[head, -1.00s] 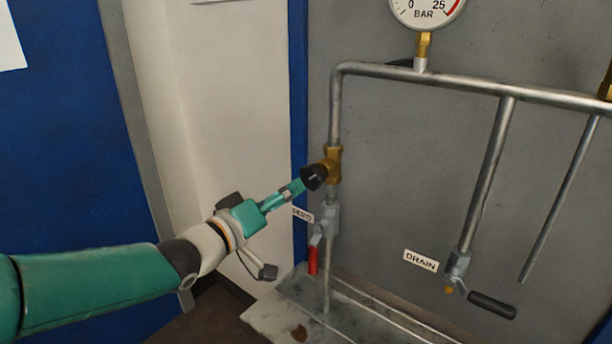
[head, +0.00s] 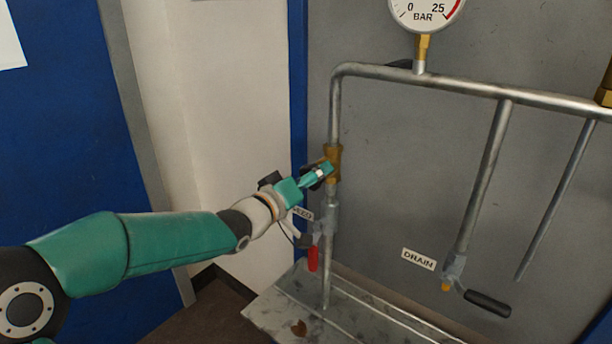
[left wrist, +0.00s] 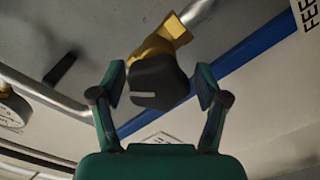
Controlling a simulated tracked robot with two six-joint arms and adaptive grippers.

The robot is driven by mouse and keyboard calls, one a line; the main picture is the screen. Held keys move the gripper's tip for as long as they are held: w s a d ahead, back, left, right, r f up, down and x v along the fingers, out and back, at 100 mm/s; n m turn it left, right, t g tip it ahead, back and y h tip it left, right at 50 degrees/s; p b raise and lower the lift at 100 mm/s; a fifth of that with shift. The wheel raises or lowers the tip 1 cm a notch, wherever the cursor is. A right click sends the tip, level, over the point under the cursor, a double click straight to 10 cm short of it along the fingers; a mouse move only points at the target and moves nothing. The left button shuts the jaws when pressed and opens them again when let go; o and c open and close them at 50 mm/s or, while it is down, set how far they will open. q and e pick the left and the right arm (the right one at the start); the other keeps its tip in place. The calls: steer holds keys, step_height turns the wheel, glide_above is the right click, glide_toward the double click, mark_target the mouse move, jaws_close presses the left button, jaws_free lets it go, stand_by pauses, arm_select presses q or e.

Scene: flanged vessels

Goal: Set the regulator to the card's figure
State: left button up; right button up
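The regulator is a brass body (head: 334,158) on the upright pipe at the left of the panel, with a black knob. In the left wrist view the black knob (left wrist: 158,84) with its pale pointer line sits between my left gripper's (left wrist: 158,82) fingers, with small gaps at both sides. The left gripper (head: 322,172) is open around the knob and covers much of it in the head view. The gauge (head: 426,12), marked BAR, is cut off at the top, so its needle is not readable. No card figure is legible. My right gripper is not in view.
A red-handled valve (head: 313,258) by the FEED label stands just below the regulator. The DRAIN valve's black lever (head: 487,302) is at the lower right. A blank-looking white sheet (head: 10,40) is cut off at the upper left. A metal ledge (head: 270,310) runs below.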

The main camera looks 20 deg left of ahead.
arm_select(q)
steer(key=c, duration=0.8)
steer(key=shift+a, duration=0.3)
steer(key=shift+d, duration=0.2)
steer(key=shift+f, duration=0.2)
steer(key=shift+d+f, duration=0.15)
steer(key=shift+f, duration=0.05)
steer(key=o, duration=1.1)
steer(key=shift+o, duration=0.3)
steer(key=shift+r, duration=0.2)
